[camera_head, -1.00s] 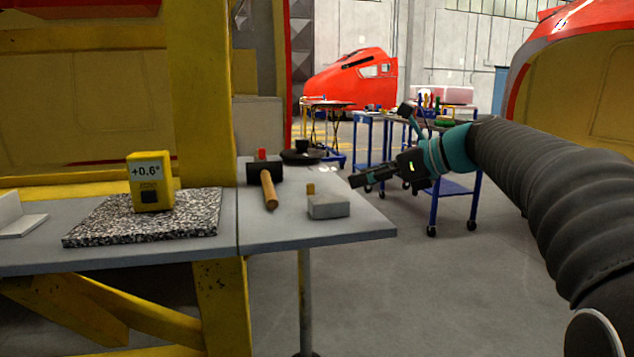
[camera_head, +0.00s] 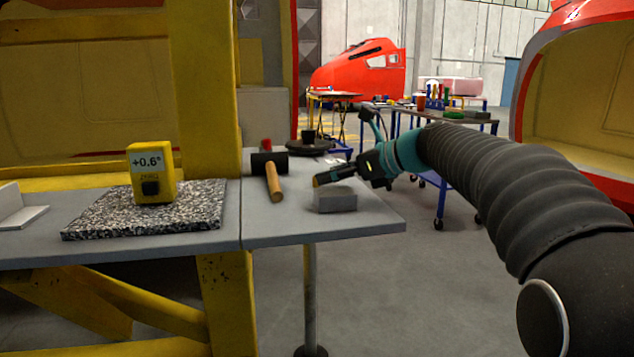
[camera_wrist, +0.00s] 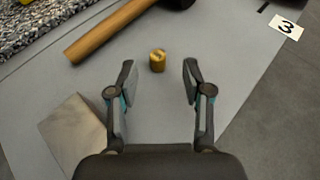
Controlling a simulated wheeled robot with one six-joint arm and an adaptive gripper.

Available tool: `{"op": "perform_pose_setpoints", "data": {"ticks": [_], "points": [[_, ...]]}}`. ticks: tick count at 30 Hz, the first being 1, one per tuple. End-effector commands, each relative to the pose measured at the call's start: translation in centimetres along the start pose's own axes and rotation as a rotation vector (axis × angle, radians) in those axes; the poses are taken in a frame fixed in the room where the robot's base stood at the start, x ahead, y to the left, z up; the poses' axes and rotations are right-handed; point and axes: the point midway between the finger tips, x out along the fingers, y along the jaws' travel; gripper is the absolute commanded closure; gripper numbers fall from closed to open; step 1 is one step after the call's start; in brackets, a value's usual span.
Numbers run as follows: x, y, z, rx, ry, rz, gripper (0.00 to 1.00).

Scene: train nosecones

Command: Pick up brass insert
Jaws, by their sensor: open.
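The brass insert (camera_wrist: 157,61) is a small gold cylinder on the grey table. In the wrist view it stands just beyond the fingertips, centred between them and touching neither. My gripper (camera_wrist: 158,78) is open and empty. In the head view my gripper (camera_head: 322,180) is low over the table by the grey block, with the brass insert (camera_head: 318,180) showing at its tips, partly hidden.
A grey block (camera_head: 335,200) lies close to my gripper, on the left in the wrist view. A mallet (camera_head: 273,178) lies beyond. A yellow level (camera_head: 152,172) stands on a speckled slab (camera_head: 95,218). The table's right edge is near.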

Motion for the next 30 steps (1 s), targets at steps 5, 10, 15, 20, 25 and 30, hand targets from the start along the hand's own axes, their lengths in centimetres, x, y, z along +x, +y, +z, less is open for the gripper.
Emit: {"op": "perform_pose_setpoints", "data": {"ticks": [5, 10, 15, 20, 25, 30], "points": [[2.7, 0.3, 0.5, 0.0, 0.001, 0.006, 0.5], [4.4, 0.3, 0.5, -0.001, 0.0, 0.003, 0.5], [4.4, 0.2, 0.5, 0.0, 0.0, 0.002, 0.5], [4.4, 0.2, 0.5, -0.001, 0.0, 0.002, 0.8], [4.4, 0.2, 0.4, -0.001, 0.0, 0.002, 1.0], [4.4, 0.2, 0.5, -0.001, 0.0, 0.002, 1.0]]}}
